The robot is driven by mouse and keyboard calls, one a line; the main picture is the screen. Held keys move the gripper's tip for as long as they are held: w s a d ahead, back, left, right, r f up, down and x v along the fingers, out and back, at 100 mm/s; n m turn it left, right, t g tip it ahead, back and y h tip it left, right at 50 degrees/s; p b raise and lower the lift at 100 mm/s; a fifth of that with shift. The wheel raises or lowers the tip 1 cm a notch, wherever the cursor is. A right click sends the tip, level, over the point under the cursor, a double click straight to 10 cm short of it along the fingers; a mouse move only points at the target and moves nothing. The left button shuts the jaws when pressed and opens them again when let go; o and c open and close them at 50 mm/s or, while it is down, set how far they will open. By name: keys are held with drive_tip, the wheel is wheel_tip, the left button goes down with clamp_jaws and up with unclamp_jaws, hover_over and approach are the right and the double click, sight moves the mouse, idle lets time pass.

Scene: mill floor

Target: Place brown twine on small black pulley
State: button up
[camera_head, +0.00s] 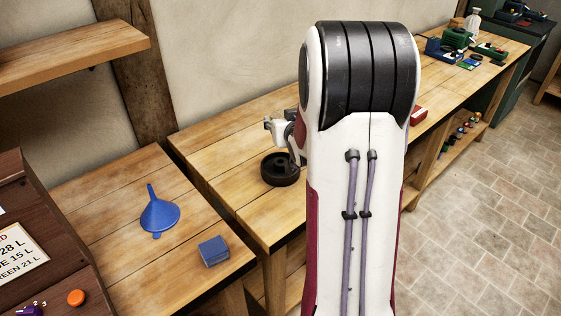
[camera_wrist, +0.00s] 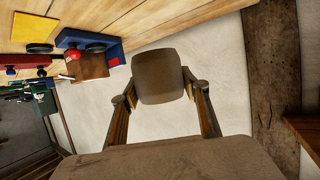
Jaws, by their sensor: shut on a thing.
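My gripper (camera_wrist: 160,92) shows in the wrist view with its two fingers shut on a brown, rounded block-like thing, which I take for the brown twine (camera_wrist: 158,77). It is held between the fingertips, with pale wall behind it. In the head view my arm hides most of the gripper, and the twine cannot be made out.
A blue funnel (camera_head: 158,212) and a blue box (camera_head: 213,251) lie on the nearer table at left. A red thing (camera_head: 418,116) sits right of my arm. Several green and blue items crowd the bench's far end. A wooden shelf (camera_head: 75,58) juts from the wall.

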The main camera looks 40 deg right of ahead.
drive_tip(key=shift+s+a+f, duration=0.1)
drive_tip(key=shift+a+f, duration=0.1)
drive_tip(key=shift+r, duration=0.15)
hover_over(281, 161)
drive_tip(key=shift+f, duration=3.15)
drive_tip(key=shift+f, duration=1.85)
drive_tip(key=shift+f, duration=0.15)
drive_tip(key=o, duration=1.1)
